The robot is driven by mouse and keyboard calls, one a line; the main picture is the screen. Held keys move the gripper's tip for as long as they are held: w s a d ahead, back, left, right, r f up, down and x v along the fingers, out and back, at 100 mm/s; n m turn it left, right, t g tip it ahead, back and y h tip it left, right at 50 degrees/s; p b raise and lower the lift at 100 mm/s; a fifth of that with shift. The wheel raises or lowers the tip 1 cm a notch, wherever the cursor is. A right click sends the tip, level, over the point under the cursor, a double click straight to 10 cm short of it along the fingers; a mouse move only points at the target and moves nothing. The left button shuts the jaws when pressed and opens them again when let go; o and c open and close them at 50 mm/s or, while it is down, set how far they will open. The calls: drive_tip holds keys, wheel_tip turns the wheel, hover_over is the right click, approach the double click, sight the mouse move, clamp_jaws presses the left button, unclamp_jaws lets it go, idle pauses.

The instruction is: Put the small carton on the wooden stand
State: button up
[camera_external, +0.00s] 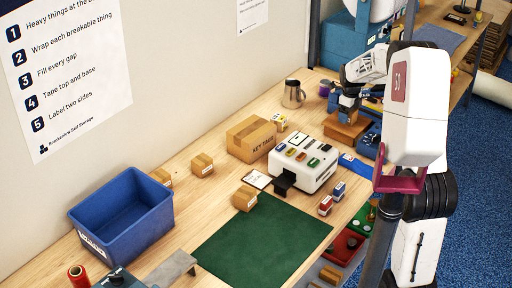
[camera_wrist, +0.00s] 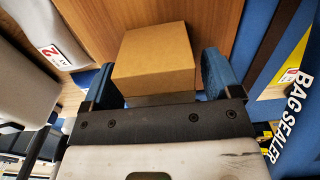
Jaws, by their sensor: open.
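A small brown carton (camera_wrist: 157,55) sits between the two fingers of my gripper (camera_wrist: 158,85) in the wrist view. The fingers are open, with a narrow gap showing at the carton's sides. Brown wood of the wooden stand (camera_wrist: 218,22) shows behind and around the carton, which appears to rest on it. In the external view, my gripper (camera_external: 348,110) is low over the wooden stand (camera_external: 343,133) at the back right of the bench. The carton there is mostly hidden by my gripper.
A larger carton (camera_external: 251,138), a white machine (camera_external: 303,163) and a metal jug (camera_external: 293,94) stand left of the stand. A blue bag sealer (camera_wrist: 280,110) lies close right.

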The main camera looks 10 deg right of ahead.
drive_tip(key=shift+r, duration=0.15)
wheel_tip(320, 180, up, 12)
idle(0.7)
drive_tip(key=shift+s+r, duration=0.1)
idle(0.6)
drive_tip(key=s+a+r+n, duration=0.1)
drive_tip(key=s+r+n, duration=0.25)
drive_tip(key=s, duration=0.55)
drive_tip(key=s+r+n+t, duration=0.1)
drive_tip(key=s+r+n, duration=0.1)
drive_tip(key=s+n, duration=0.5)
drive_tip(key=s+a+r+n, duration=0.1)
drive_tip(key=s+r+n, duration=0.2)
drive_tip(key=s, duration=0.8)
drive_tip(key=s+f+n, duration=0.2)
drive_tip(key=s+n, duration=0.4)
drive_tip(key=s, duration=0.7)
drive_tip(key=s+f+n+t, duration=0.1)
drive_tip(key=s+f+n, duration=0.2)
drive_tip(key=s+n, duration=0.4)
drive_tip(key=s+a, duration=0.1)
drive_tip(key=s, duration=0.6)
drive_tip(key=shift+s+f+t, duration=0.2)
drive_tip(key=shift+t, duration=0.1)
